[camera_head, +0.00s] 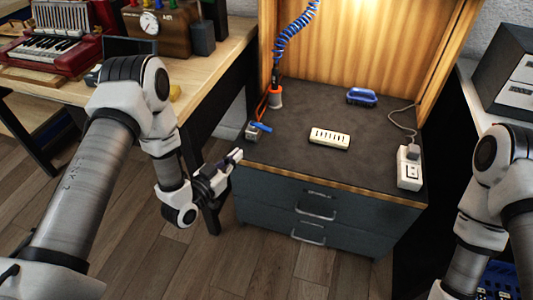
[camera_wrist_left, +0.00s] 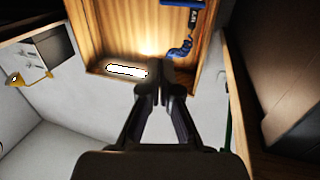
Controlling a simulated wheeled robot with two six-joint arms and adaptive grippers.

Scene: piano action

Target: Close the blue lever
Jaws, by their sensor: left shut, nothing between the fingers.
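The blue lever (camera_head: 262,127) is a small blue handle on a grey metal fitting (camera_head: 252,135) at the left edge of the dark cabinet top. It sticks out from the fitting toward the right; its exact angle is too small to tell. My left gripper (camera_head: 238,156) is shut and empty, just in front of and below the fitting, near the cabinet's front left corner, apart from the lever. In the left wrist view the closed fingertips (camera_wrist_left: 162,68) point at the wooden panelling, and I cannot make out the lever there. My right gripper is out of view.
The cabinet top (camera_head: 290,155) holds a cream block (camera_head: 329,138), a blue-handled item (camera_head: 361,97) and a white socket box (camera_head: 410,167). A blue coiled hose (camera_head: 293,38) hangs above an orange-based fitting (camera_head: 275,97). A wooden workbench (camera_head: 200,85) stands left.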

